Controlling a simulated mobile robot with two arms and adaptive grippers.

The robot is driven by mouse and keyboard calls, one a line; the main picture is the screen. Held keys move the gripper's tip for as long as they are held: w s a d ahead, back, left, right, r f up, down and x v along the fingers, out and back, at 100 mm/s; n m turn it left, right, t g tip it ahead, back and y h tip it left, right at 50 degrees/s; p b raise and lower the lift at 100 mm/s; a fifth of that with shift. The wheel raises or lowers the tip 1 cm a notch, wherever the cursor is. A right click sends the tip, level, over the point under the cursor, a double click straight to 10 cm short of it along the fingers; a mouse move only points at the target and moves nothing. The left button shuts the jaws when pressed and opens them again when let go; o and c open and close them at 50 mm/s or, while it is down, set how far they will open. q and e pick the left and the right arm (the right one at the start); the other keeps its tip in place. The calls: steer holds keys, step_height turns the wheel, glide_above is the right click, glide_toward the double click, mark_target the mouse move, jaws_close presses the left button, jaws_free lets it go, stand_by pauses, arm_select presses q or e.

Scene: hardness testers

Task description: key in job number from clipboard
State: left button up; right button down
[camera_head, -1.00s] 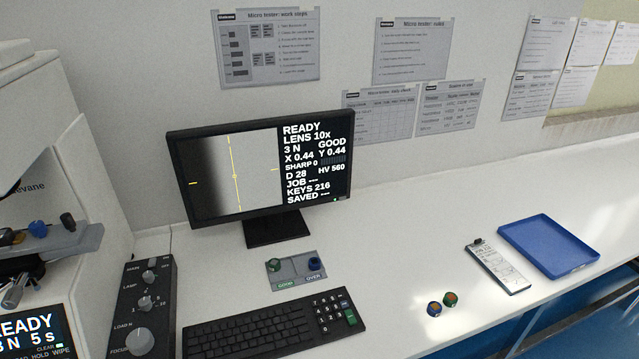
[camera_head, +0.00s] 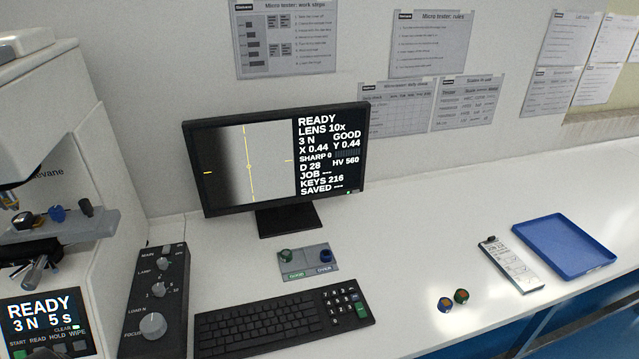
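The clipboard (camera_head: 511,263) lies on the bench at the right, with a white sheet whose print is too small to read surely. The black keyboard (camera_head: 255,324) lies in front of the monitor, with a number pad (camera_head: 342,302) and a green key at its right end. The monitor (camera_head: 277,160) shows READY, LENS 10x, 3 N, GOOD, D 28, HV 560, JOB with dashes, KEYS 216 and SAVED with dashes. Neither of my grippers shows in the view.
A blue tray (camera_head: 565,246) lies right of the clipboard. Two small round pieces (camera_head: 453,300) sit near the front edge. A grey GOOD/OVER plate (camera_head: 308,262) holds a green and a blue piece. A knob box (camera_head: 156,300) and the tester (camera_head: 50,190) stand left.

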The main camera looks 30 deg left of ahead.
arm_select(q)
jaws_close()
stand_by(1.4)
